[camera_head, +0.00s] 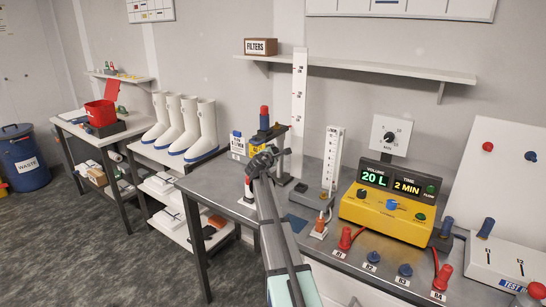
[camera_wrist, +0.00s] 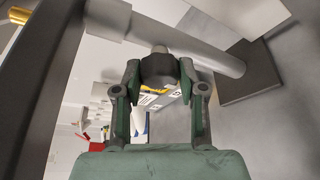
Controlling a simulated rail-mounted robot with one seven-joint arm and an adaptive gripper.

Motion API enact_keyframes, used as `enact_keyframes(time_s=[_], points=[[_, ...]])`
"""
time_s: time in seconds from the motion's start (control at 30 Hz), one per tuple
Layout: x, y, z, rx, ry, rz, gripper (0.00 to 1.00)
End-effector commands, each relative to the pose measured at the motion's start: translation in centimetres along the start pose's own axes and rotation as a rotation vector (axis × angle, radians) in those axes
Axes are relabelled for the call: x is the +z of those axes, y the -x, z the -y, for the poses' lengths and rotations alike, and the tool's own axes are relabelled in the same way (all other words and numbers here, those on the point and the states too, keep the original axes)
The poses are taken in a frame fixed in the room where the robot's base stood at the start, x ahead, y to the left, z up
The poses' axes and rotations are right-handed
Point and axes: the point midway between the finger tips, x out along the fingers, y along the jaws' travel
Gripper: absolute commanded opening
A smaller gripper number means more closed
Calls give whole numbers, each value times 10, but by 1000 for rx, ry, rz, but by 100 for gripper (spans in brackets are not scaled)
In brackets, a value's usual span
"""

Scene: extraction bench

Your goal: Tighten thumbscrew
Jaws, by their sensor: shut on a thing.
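The thumbscrew, a dark round knob (camera_wrist: 158,70), shows in the wrist view against a grey post (camera_wrist: 215,58). My gripper (camera_wrist: 158,82) has one finger on each side of the knob and is shut on it. In the head view my gripper (camera_head: 262,160) is at the stand on the back left of the bench, just below a blue holder (camera_head: 264,134) with a red-topped piece (camera_head: 264,112). The knob is hidden there by my gripper.
A tall white scale (camera_head: 299,100) and a white gauge column (camera_head: 333,158) stand right of my gripper. A yellow control box (camera_head: 390,217) and red and blue fittings (camera_head: 345,238) fill the right of the bench (camera_head: 225,184). A wall shelf (camera_head: 360,68) runs above.

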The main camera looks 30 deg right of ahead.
Motion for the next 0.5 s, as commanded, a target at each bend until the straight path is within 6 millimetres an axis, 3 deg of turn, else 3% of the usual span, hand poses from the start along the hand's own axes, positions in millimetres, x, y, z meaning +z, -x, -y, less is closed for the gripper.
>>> enact_keyframes(time_s=[0.5], points=[[-5, -3, 9, 119, -276, 0, 6]])
